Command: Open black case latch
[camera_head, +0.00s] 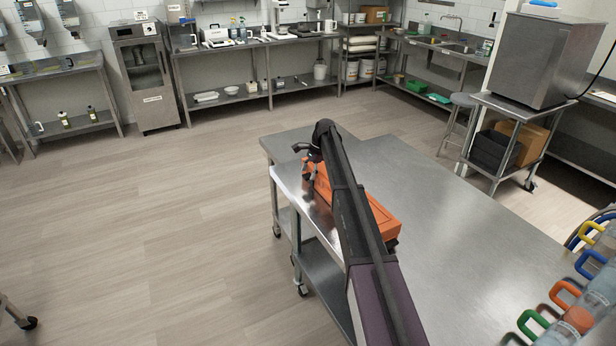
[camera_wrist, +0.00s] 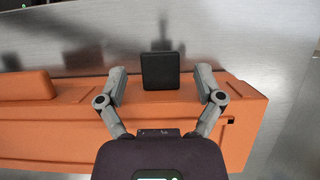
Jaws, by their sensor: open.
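The orange case (camera_head: 378,215) lies on the steel table, partly hidden behind my arm in the head view. The black latch (camera_wrist: 160,71) is a small dark square at the case's upper edge in that view. My gripper (camera_wrist: 160,84) is open, with one grey finger on each side of the latch and a gap on both sides. In the head view my gripper (camera_head: 309,160) is at the far end of the case; the latch cannot be made out there.
The steel table (camera_head: 470,235) has wide bare room to the right of the case. Bottles with coloured handles (camera_head: 565,295) stand at the lower right. A steel cart (camera_head: 515,112) carrying a large metal box stands beyond the table. The floor at left is clear.

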